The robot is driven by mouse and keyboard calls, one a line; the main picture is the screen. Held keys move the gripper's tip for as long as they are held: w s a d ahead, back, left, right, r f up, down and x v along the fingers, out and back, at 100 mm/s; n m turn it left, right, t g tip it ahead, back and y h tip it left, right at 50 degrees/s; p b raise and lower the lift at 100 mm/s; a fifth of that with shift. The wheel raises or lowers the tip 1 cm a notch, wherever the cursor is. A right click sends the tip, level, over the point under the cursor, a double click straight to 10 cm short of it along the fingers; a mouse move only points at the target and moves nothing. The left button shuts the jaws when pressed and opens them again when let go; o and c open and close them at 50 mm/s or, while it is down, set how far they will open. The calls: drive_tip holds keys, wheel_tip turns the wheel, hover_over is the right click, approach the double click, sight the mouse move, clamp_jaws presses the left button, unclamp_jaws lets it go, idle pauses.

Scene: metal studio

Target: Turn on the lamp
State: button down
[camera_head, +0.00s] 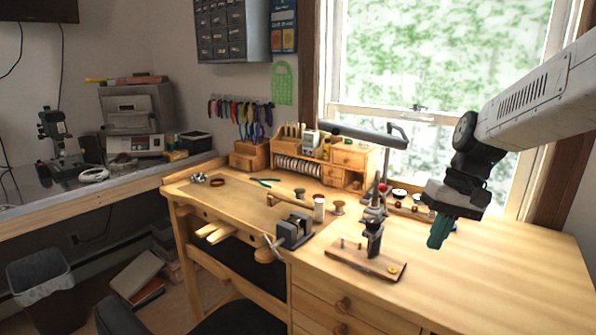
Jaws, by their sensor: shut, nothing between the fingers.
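The desk lamp (362,133) stands at the back of the wooden workbench, in front of the window. It has a long flat grey head on a bent arm, and its lower stem runs down behind the small items at the back. I cannot make out a switch or whether it is lit. My gripper (436,243) has green fingertips. It hangs above the right part of the bench, to the right of and in front of the lamp, apart from it. Its fingers are shut and empty.
The workbench (500,262) is bare at the right front. A small tool on a wooden base (350,260) stands left of my gripper, with a vise (293,229) further left. Small jars and a wooden organizer (348,157) line the back. A window (440,75) is behind.

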drive_tip(key=s+a+r+t+h, duration=0.1)
drive_tip(key=s+t+h, duration=0.1)
drive_tip(key=s, duration=2.2)
drive_tip(key=shift+s+h, duration=0.35)
drive_tip(key=shift+h, duration=0.15)
drive_tip(key=shift+r, duration=0.1)
